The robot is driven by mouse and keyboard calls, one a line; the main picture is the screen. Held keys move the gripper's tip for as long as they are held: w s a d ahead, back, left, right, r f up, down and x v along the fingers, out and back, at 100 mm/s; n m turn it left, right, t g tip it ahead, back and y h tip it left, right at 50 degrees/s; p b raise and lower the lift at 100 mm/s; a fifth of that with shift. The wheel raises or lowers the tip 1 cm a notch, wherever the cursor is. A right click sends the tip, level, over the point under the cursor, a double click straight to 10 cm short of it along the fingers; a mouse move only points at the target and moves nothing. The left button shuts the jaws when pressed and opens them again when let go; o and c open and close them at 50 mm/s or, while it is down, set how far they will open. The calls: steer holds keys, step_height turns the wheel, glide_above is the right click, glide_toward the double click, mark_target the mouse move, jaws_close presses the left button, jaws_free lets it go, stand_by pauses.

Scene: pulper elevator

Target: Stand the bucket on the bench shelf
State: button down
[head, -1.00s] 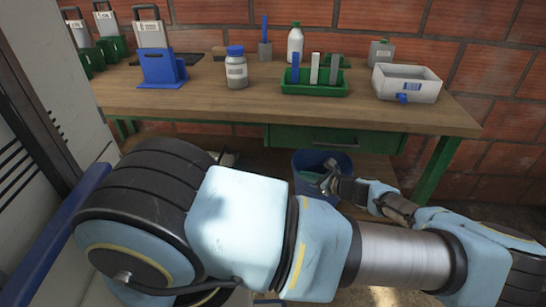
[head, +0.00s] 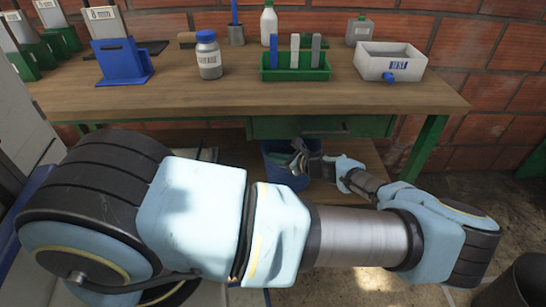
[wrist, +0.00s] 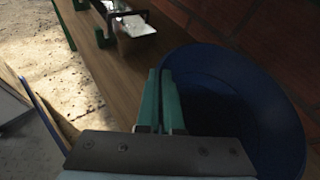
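The blue bucket (head: 284,173) shows under the bench's green drawer in the head view, partly hidden by my arm and gripper. In the wrist view its wide round mouth (wrist: 250,105) fills the right side. My gripper (head: 299,150) is at the bucket's rim. In the wrist view its two green fingers (wrist: 168,100) are close together across the near rim, and they look shut on the bucket's wall. The wooden bench shelf (head: 345,193) runs low under the drawer. The bucket looks upright over it; its base is hidden, so I cannot tell whether it touches.
The bench top (head: 215,102) carries a blue holder (head: 121,62), a jar (head: 208,58), a green rack (head: 295,67) and a white tray (head: 390,62). The drawer (head: 300,127) hangs close above the bucket. A green leg (head: 420,148) stands right of my gripper. A brick wall is behind.

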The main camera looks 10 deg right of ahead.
steer(key=c, duration=1.1)
jaws_free()
steer(key=shift+f, duration=0.1)
steer(key=shift+o, duration=0.2)
steer(key=b+v, duration=0.1)
steer(key=v, duration=0.6)
steer(key=shift+s+d+r, duration=0.15)
steer(key=shift+s+r, duration=0.05)
steer(key=shift+r, duration=0.05)
